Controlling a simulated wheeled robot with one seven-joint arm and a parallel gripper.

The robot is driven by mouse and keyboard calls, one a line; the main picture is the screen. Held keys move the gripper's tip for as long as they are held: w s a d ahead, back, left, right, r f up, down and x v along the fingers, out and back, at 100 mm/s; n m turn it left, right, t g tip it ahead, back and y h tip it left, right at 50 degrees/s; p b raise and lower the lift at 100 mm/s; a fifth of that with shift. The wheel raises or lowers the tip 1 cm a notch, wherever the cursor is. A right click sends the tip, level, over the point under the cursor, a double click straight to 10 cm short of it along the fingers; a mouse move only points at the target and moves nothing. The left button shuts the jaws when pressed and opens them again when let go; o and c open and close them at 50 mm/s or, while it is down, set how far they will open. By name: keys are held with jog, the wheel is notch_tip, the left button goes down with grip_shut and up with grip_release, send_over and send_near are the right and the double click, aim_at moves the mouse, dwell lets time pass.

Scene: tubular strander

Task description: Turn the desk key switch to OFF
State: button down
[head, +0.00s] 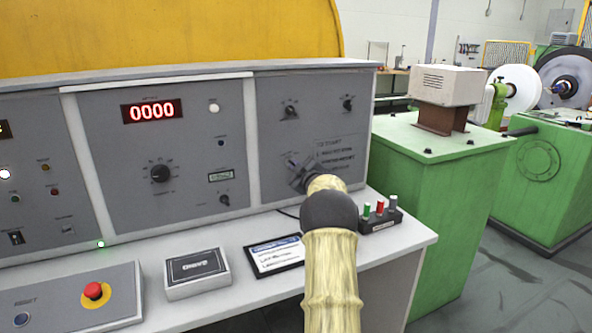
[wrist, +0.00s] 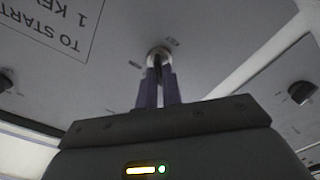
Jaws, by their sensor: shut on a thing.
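The desk key switch (wrist: 158,52) is a small round silver-rimmed fitting on the grey right-hand desk panel, seen close up in the wrist view. My gripper (wrist: 157,84) has its two dark fingers close together on the switch's key, of which only a thin sliver shows between the tips. Small labels sit on either side of the switch but are too blurred to read, so I cannot tell its position. In the head view my gripper (head: 293,163) reaches the panel left of the printed start instructions, and my arm and fingers mostly hide the switch.
Rotary knobs (head: 289,112) sit above on the same panel. A red emergency button (head: 95,290), a grey box (head: 197,272), a framed card (head: 274,255) and a rack with coloured pegs (head: 381,221) are on the desk ledge. Green machinery (head: 440,190) stands to the right.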

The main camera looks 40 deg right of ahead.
jog(key=c, duration=1.6)
grip_release()
jog(key=shift+o, duration=0.2)
jog(key=b+v, duration=0.1)
jog(key=v, duration=1.6)
jog(key=shift+s+b, duration=0.2)
jog(key=shift+b, duration=0.15)
jog(key=shift+f, duration=0.1)
